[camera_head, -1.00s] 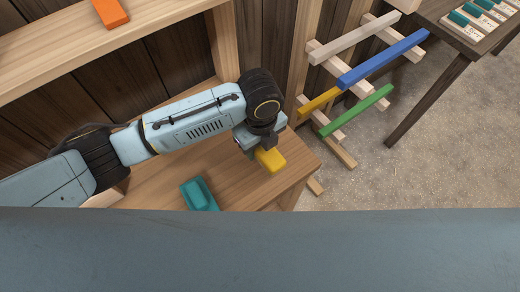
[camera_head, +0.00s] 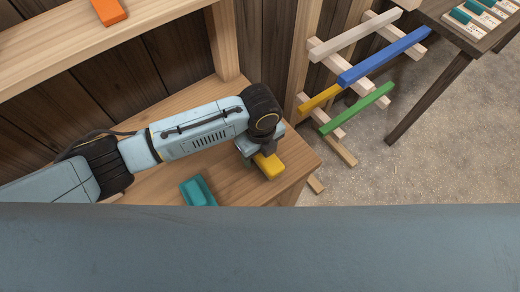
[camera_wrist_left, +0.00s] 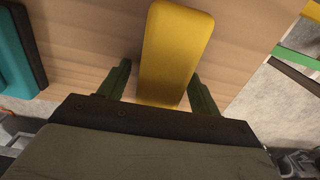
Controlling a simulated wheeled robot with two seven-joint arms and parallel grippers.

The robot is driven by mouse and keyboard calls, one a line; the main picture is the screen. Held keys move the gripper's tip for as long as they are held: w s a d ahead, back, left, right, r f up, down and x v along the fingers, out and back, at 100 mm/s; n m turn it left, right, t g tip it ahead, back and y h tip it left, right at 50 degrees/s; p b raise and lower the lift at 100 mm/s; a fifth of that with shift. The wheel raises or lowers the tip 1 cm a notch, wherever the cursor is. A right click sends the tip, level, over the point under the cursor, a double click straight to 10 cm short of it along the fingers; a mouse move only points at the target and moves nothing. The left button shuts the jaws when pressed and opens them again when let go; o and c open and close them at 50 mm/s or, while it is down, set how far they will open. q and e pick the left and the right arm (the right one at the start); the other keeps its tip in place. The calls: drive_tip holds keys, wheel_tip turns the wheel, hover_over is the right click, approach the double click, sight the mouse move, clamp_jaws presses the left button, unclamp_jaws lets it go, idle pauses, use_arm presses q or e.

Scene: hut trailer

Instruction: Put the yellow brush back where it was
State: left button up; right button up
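The yellow brush (camera_head: 268,165) is near the right end of the light wooden bench (camera_head: 235,174), partly covered by my left wrist. My left gripper (camera_wrist_left: 160,88) is open, with one dark green finger on each side of the brush. In the left wrist view the yellow brush (camera_wrist_left: 176,50) runs lengthwise between the fingers. A gap shows on the left side, and the right finger is very close to it. The brush appears to rest on the wood, but its underside is hidden. My right gripper is not in view.
A teal brush-like block (camera_head: 198,191) lies on the bench left of the yellow brush. An orange block (camera_head: 108,11) is on the upper shelf. A rack with coloured bars (camera_head: 384,56) stands to the right. A dark table (camera_head: 455,35) is beyond it.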

use_arm(q)
drive_tip(key=shift+r, duration=0.1)
wheel_tip(320, 180, up, 12)
drive_tip(key=shift+p, duration=0.4)
idle(0.6)
